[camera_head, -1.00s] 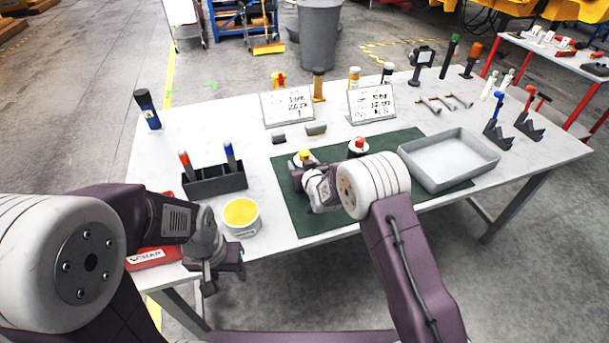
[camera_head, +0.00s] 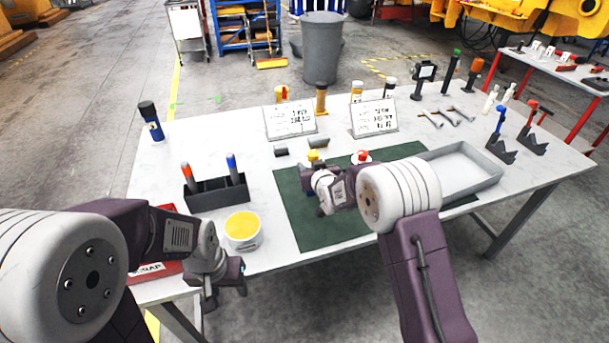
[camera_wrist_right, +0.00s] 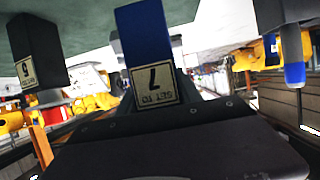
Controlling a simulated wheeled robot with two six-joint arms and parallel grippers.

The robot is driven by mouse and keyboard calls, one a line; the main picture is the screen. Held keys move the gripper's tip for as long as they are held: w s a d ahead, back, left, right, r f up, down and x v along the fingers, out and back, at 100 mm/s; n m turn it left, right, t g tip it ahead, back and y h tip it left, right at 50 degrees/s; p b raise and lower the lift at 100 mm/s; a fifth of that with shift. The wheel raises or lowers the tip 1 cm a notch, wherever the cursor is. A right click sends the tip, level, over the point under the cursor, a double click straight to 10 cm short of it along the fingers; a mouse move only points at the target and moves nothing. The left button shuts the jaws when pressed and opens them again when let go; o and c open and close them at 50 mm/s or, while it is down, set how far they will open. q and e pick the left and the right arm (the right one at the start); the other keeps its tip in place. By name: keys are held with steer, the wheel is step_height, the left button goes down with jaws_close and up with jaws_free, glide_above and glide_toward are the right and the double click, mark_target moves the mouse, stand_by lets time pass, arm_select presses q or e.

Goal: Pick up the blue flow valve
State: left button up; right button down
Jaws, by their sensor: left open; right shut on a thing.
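The blue flow valve (camera_wrist_right: 146,42) shows close up in the right wrist view, a blue block with a white "SET TO 7" tag, upside down there. My right gripper (camera_head: 309,181) is shut on it over the green mat (camera_head: 300,222). In the head view a yellow top (camera_head: 313,156) shows just behind that gripper; the arm hides most of the valve. A second valve with a red top (camera_head: 361,156) stands on the mat to the right; a tag reading 6 (camera_wrist_right: 27,72) shows in the right wrist view. My left gripper (camera_head: 226,282) is open and empty at the table's front edge.
A grey tray (camera_head: 489,184) lies right of the mat, partly behind my right arm. Two sign boards (camera_head: 290,119) stand behind the mat. A black holder (camera_head: 214,194) with two markers and a yellow-filled tub (camera_head: 243,230) are on the left.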

steer(key=s+d+r, duration=0.2)
steer(key=d+r, duration=0.4)
steer(key=d, duration=0.3)
steer(key=shift+d, duration=0.35)
steer(key=shift+s+f, duration=0.1)
